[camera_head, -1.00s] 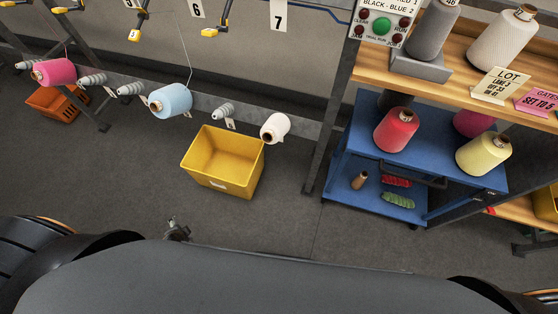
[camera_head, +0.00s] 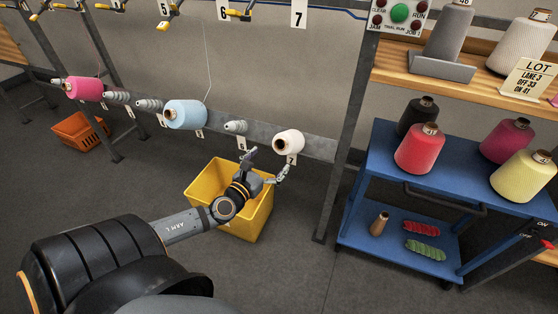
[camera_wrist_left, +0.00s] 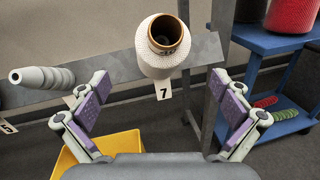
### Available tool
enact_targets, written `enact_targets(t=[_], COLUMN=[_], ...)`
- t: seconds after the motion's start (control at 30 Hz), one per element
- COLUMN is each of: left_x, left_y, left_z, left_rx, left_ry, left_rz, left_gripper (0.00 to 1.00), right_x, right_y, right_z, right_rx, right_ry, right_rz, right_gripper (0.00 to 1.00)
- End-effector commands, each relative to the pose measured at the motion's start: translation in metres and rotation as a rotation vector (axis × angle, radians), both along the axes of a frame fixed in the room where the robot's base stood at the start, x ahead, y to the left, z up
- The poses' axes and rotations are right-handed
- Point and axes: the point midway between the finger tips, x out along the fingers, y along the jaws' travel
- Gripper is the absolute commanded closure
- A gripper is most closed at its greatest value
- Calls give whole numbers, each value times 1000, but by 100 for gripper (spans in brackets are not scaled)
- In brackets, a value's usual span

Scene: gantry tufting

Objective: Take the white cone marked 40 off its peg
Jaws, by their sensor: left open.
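The white cone (camera_head: 288,143) sits on the peg over the tag 7 on the grey rail. In the left wrist view the white cone (camera_wrist_left: 164,46) shows its brown tube end toward me, with a dark mark inside that I cannot read clearly. My left gripper (camera_head: 266,166) is in front of the rail, just left of and below the cone. In the left wrist view my left gripper (camera_wrist_left: 164,107) has its purple-padded fingers spread wide, empty, with the cone beyond and above them. The peg is hidden inside the cone. My right gripper is not in view.
A yellow bin (camera_head: 257,218) stands on the floor under my left arm. An empty grey peg (camera_head: 236,127) is left of the cone, then a blue cone (camera_head: 186,115) and a pink cone (camera_head: 84,89). A blue cart (camera_head: 390,165) with cones stands right, past a grey post (camera_head: 340,150).

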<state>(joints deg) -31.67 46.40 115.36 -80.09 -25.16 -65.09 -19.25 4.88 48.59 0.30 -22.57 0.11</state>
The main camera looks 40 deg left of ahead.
Motion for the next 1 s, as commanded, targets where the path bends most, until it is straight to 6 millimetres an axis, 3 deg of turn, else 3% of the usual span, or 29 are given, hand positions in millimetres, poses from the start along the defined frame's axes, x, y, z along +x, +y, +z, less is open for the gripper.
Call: enact_targets(t=[0.17,0.5,0.9,1.0], left_x=[28,90,101,101], left_y=[2,6,6,6], left_z=[2,2,-1,-1], left_rx=[-10,-8,-6,-6], left_ry=[-6,-2,1,1], left_rz=[5,3,0,0], left_gripper=[0,0,0,11], right_x=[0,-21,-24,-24], right_y=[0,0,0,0], right_z=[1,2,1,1], right_rx=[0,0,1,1], right_ry=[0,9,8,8], right_rz=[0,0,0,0], right_gripper=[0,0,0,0])
